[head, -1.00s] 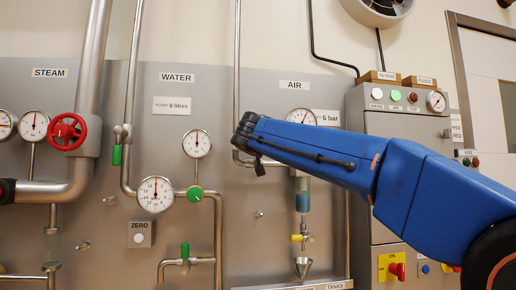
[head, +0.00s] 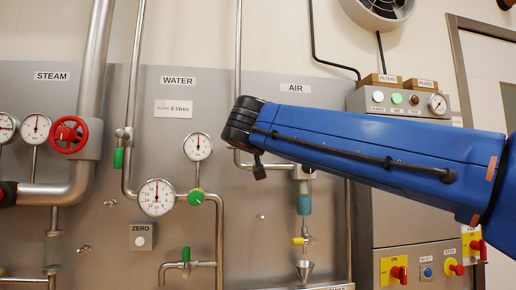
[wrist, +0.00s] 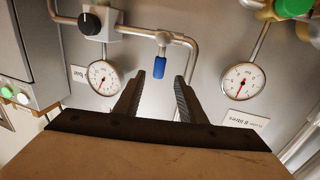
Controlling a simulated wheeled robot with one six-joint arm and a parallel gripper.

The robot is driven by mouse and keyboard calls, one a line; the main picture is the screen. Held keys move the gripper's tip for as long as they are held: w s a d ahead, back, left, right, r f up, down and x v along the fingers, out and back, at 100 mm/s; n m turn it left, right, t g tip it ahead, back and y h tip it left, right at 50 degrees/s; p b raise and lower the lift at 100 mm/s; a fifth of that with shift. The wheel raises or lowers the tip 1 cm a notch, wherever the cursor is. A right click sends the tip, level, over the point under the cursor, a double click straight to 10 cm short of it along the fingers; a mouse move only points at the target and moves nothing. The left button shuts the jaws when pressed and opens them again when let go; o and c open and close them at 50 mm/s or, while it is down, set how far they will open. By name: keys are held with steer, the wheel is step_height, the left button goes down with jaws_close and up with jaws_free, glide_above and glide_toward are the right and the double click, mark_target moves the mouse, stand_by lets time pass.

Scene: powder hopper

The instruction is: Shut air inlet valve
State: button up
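The air inlet valve has a short blue handle (wrist: 159,68) in the wrist view. It hangs down in that picture from a grey pipe, across the pipe's run, and the wrist picture is upside down relative to the panel. My gripper (wrist: 160,88) is open, with one dark finger on each side of the handle's line. The handle shows between the fingertips with gaps on both sides; whether it lies within finger reach in depth I cannot tell. In the head view my blue arm hides the valve and the fingers. The AIR label (head: 295,88) shows above the arm.
In the wrist view a black knob (wrist: 90,22) and the air gauge (wrist: 103,77) are left of the handle, and the water gauge (wrist: 242,80) is right. A red steam wheel (head: 69,134) and green water valve (head: 196,196) are left of my arm. Control box (head: 400,100) stands right.

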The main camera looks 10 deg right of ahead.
steer(key=shift+v, duration=2.2)
steer(key=s+d+f+n+g, duration=0.1)
steer(key=s+d+f+g, duration=0.3)
steer(key=f, duration=0.7)
steer(key=s+d+f+g, duration=0.1)
steer(key=s+d+f, duration=0.2)
steer(key=d+f, duration=0.6)
steer(key=s+d+f+n+g, duration=0.1)
steer(key=s+d+f+g, duration=0.2)
steer(key=f, duration=0.9)
steer(key=s+f+g+y, duration=0.2)
steer(key=s+f, duration=0.7)
steer(key=f, duration=0.4)
steer(key=s+f+g+y, duration=0.2)
steer(key=s+f, duration=0.7)
steer(key=f, duration=0.5)
steer(key=shift+s+d+f+g, duration=0.25)
steer(key=shift+s+d+g, duration=0.1)
steer(key=shift+d+g, duration=0.05)
